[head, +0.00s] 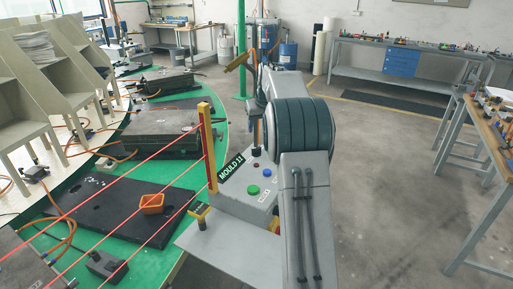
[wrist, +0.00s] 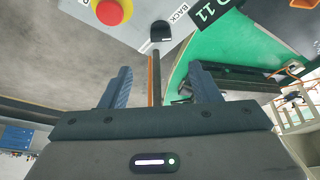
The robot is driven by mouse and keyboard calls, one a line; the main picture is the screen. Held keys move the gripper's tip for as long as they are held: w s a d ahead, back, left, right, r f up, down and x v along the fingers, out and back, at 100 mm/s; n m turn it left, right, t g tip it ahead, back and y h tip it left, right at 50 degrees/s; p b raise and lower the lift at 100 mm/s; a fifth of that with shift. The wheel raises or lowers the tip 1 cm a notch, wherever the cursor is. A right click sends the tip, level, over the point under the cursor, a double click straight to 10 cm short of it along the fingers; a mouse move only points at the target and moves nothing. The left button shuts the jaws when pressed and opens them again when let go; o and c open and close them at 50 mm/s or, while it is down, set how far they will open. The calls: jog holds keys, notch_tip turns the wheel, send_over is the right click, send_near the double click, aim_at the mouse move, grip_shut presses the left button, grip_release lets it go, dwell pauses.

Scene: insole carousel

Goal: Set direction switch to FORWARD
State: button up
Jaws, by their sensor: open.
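The direction switch (wrist: 160,32) is a black knob on the grey control panel, at the top middle of the wrist view. A "BACK" label (wrist: 178,14) sits to its right; no FORWARD label is readable. My gripper (wrist: 160,82) is open and empty, its two blue fingers wide apart. The knob appears beyond the fingertips, roughly in line with the gap, and apart from both fingers. In the head view the control box (head: 237,202) stands left of my arm, which hides part of it. The switch and my gripper cannot be made out there.
A red button (wrist: 113,10) on a yellow base is left of the switch. The box also bears green (head: 253,190) and blue (head: 267,173) buttons and a "MOULD 11" sign (head: 231,168). A yellow post (head: 207,148) with red cords stands left.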

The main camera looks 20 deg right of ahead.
aim_at(256, 148)
jog(key=p+x, duration=0.2)
jog(key=x, duration=1)
jog(key=shift+a+f, duration=0.15)
jog(key=c, duration=1)
